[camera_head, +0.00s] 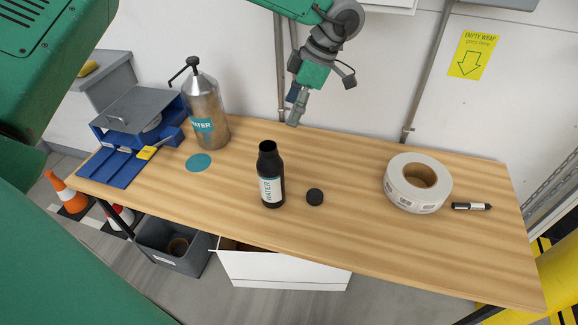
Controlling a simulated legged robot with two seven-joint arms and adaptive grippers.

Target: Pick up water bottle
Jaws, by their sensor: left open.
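A black water bottle (270,180) with a white WATER label stands upright on the wooden table (345,225), near its front middle. Its top looks uncapped. A small black cap (315,196) lies just to its right. My left gripper (294,118) is open and empty. It hangs over the back of the table, behind and slightly right of the bottle, and is not touching it. Its fingers are small and seen partly edge-on. My right gripper is not in view.
A metal WATER flask (205,112) stands at the back left, near a teal disc (199,162) and a blue tray (108,167). A label roll (417,183) and marker (471,206) lie on the right. The tabletop around the bottle is mostly clear.

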